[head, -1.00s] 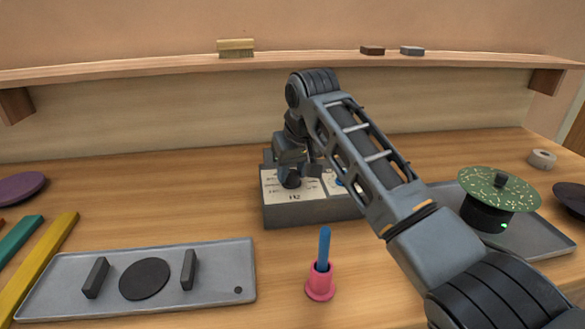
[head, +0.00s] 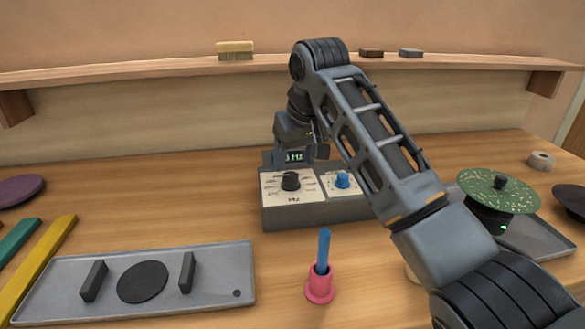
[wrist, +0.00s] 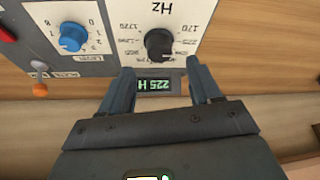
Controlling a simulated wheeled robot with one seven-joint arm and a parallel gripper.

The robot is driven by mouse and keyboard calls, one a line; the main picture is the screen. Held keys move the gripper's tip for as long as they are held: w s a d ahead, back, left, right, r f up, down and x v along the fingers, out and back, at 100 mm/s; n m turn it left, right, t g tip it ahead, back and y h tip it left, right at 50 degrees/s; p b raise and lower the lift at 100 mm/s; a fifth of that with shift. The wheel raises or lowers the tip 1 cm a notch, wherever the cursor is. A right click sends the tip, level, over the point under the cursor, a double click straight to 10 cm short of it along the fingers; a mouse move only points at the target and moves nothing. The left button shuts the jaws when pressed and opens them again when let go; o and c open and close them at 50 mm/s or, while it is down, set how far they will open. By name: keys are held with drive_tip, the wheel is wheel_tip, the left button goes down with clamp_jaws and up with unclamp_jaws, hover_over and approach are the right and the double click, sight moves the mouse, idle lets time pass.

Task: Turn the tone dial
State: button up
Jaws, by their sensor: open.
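The tone dial is a black knob (head: 290,181) on the pale left panel of a grey box (head: 310,212), marked Hz. In the wrist view the black knob (wrist: 159,44) stands just beyond my fingertips, with a printed scale around it. A small green-lit display (wrist: 154,85) reads about 225 H, its end cut off. My gripper (wrist: 160,67) is open and empty, its two blue-grey fingers apart. In the head view my gripper (head: 302,150) hangs above and behind the knob, clear of it.
A blue knob (head: 342,180) sits on the panel to the right. A pink cup (head: 320,284) with a blue stick stands in front. A grey tray (head: 215,257) lies front left, a green disc (head: 497,191) at right. A shelf (head: 180,68) runs along the back wall.

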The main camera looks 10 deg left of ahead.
drive_tip(key=shift+v, duration=1.2)
idle(0.7)
